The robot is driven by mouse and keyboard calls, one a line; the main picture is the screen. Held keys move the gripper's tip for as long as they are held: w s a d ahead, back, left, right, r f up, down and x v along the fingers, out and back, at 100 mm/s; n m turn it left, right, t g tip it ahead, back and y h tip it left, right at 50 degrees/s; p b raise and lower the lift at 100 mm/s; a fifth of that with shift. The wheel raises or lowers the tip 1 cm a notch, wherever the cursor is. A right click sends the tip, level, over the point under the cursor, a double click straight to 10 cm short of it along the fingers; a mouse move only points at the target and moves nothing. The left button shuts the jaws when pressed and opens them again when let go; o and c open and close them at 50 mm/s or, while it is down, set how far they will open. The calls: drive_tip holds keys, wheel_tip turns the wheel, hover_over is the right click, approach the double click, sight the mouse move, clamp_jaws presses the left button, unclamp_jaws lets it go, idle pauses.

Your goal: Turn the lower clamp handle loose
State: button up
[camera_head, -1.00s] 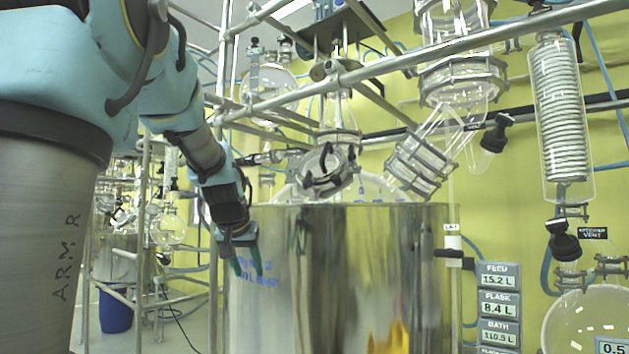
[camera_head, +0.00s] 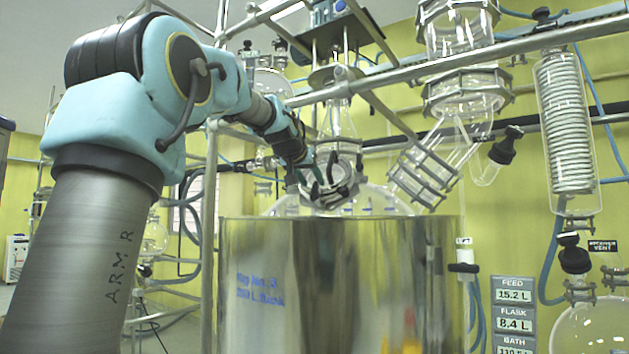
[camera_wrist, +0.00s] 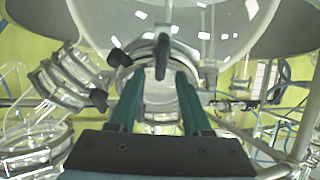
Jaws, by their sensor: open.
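A metal clamp ring (camera_head: 335,200) with black handles sits around the lower neck of the large glass flask, above the steel bath. One black clamp handle (camera_wrist: 162,56) stands upright in the wrist view, in line with the gap between my fingertips. Another black handle (camera_wrist: 119,58) lies just left of the left fingertip. I cannot tell for sure which is the lower one. My gripper (camera_wrist: 159,78) is open, with its teal fingers apart and nothing held. In the head view my gripper (camera_head: 304,170) is at the clamp's left side; contact cannot be made out.
The steel bath (camera_head: 340,290) stands right below the clamp. Metal frame rods (camera_head: 430,58) cross above it. A second clamped glass joint (camera_head: 424,172) is to the right; it also shows at left in the wrist view (camera_wrist: 72,75). The glass flask (camera_wrist: 215,25) fills the top of that view.

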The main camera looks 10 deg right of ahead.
sight(314, 185)
drive_tip(key=shift+p+x, duration=0.5)
drive_tip(key=shift+x, duration=1.25)
clamp_jaws()
